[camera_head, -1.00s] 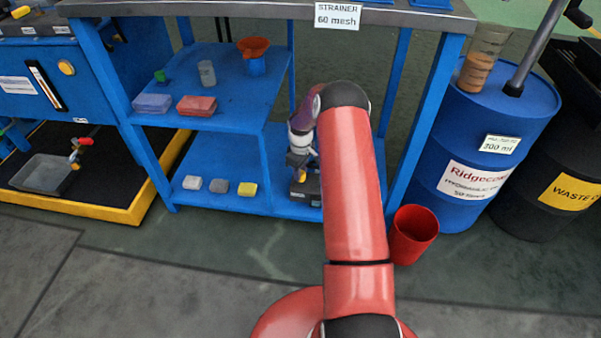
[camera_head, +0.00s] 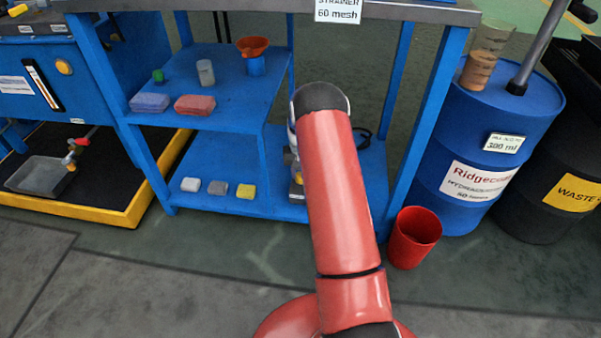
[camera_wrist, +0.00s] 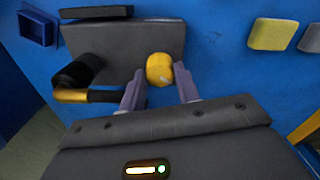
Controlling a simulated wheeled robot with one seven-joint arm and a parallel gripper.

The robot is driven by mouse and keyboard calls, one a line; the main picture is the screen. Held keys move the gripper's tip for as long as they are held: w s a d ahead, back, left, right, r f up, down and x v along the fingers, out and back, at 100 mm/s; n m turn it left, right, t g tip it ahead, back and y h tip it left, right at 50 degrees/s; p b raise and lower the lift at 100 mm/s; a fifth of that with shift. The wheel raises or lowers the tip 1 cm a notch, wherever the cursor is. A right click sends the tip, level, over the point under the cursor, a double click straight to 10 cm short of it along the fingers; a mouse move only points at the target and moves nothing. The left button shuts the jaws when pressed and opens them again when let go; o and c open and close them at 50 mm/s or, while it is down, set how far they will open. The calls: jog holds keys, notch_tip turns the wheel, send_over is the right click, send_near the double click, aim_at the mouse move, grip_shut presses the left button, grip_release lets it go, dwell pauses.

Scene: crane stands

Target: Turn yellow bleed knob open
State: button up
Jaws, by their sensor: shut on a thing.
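The yellow bleed knob (camera_wrist: 160,69) is a round yellow knob on a dark grey block (camera_wrist: 118,42) in the wrist view. My gripper (camera_wrist: 159,74) has its two purple-grey fingers on either side of the knob and is shut on it. A black cylinder (camera_wrist: 78,72) and a yellow-and-black handle (camera_wrist: 84,96) are at the block's left side. The knob's turned position cannot be told.
The block is on the blue lower shelf (camera_head: 235,206). Yellow (camera_head: 246,191) and grey (camera_head: 217,187) sponges lie to the left. A red bin (camera_head: 414,238) and blue drum (camera_head: 466,150) stand right of the bench. A blue post flanks my arm.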

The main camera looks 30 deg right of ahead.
jog(key=shift+m, duration=1.2)
jog(key=o, duration=1)
jog(key=shift+r+p, duration=0.5)
jog(key=shift+r, duration=3.4)
